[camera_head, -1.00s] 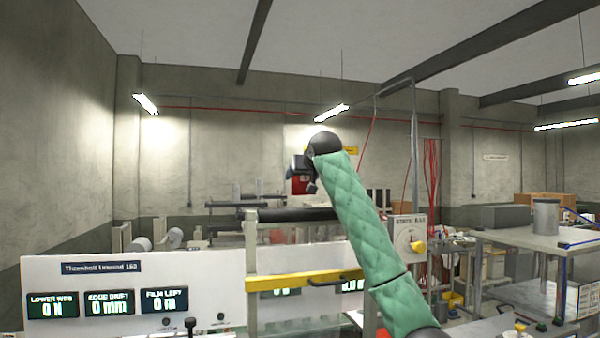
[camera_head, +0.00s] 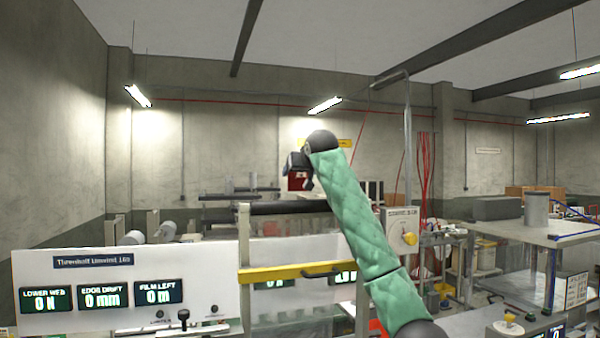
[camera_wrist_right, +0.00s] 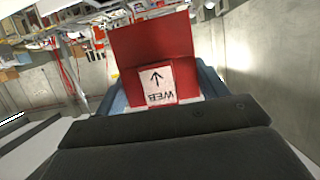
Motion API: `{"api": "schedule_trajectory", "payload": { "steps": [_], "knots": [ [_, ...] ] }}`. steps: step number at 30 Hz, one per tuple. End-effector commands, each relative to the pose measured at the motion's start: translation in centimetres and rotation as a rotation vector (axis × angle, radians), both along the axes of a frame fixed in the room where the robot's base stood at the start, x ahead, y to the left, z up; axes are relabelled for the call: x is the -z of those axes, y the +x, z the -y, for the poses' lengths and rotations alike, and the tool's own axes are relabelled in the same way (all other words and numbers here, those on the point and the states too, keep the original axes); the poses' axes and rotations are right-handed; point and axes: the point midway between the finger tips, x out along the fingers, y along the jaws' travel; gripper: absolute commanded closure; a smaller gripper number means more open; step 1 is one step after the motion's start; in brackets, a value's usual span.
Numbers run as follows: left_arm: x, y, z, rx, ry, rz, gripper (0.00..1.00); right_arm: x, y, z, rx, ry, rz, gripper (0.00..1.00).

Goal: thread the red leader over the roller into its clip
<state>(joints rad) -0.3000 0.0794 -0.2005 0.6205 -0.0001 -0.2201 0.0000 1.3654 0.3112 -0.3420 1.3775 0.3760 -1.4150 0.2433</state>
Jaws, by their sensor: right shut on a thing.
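The red leader (camera_wrist_right: 150,50) fills the upper middle of the right wrist view, with a white label showing an arrow and the word WEB. It also shows as a small red patch in the head view (camera_head: 297,181). My right gripper (camera_head: 300,172) is shut on it and holds it up above the dark roller (camera_head: 290,207), which lies across the machine frame. The green-sleeved right arm hides part of the frame behind it. I cannot make out the clip. My left gripper is not in view.
A yellow bar (camera_head: 290,273) crosses the frame below the roller. A white panel with displays (camera_head: 130,285) stands at the left. A table (camera_head: 530,230) stands at the right.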

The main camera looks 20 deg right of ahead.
Motion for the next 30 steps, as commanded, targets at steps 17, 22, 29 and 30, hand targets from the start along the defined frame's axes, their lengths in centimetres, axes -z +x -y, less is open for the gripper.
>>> {"api": "schedule_trajectory", "payload": {
  "steps": [17,22,29,30],
  "knots": [
    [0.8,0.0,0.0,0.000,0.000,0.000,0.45,1.5,0.0,0.0,0.000,0.000,0.000,0.51],
    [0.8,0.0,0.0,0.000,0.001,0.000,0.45,1.5,0.0,0.0,0.000,0.000,0.000,0.51],
    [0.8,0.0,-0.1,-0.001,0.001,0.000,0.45,1.5,-0.1,0.0,-0.001,0.000,0.000,0.51],
    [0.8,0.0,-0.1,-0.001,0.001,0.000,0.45,1.5,-0.1,0.0,0.000,0.000,0.000,0.51]
  ]
}}
